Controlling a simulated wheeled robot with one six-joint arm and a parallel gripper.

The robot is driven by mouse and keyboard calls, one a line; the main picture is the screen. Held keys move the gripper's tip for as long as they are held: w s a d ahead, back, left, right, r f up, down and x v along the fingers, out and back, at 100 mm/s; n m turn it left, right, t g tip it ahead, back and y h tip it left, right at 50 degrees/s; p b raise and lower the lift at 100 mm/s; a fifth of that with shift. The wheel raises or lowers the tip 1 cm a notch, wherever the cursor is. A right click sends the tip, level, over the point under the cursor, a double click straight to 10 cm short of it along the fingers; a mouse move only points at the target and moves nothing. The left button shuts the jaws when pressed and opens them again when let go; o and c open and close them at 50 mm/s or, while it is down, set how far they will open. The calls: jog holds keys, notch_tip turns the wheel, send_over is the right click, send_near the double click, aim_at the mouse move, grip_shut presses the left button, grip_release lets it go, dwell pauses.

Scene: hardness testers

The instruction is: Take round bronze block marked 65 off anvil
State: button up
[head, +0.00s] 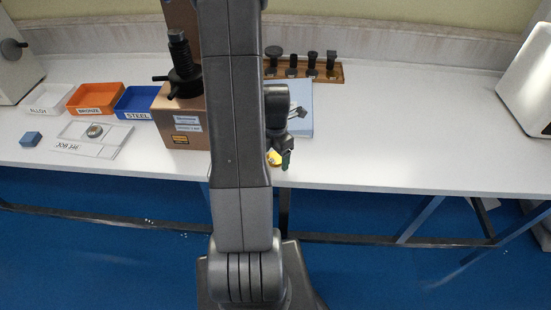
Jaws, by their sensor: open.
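My gripper (284,158) is small in the head view, at the front edge of the bench just right of my own arm link, and is open. A small yellow-gold piece (274,158) shows right beside its fingers. I cannot tell whether this is the bronze block or whether the fingers touch it; no marking is legible. The brown tester (183,122) with a black screw (180,55) stands left of my arm. My arm covers part of the tester, and I cannot make out the anvil or a block on it.
White ALLOY (45,110), orange BRONZE (97,107) and blue STEEL (137,115) trays stand at left. A job tray (65,148) holds a round grey piece (94,131); a blue block (30,139) lies beside it. A wooden rack (331,75) stands behind.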

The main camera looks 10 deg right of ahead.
jog(key=shift+c, duration=0.3)
jog(key=c, duration=1.3)
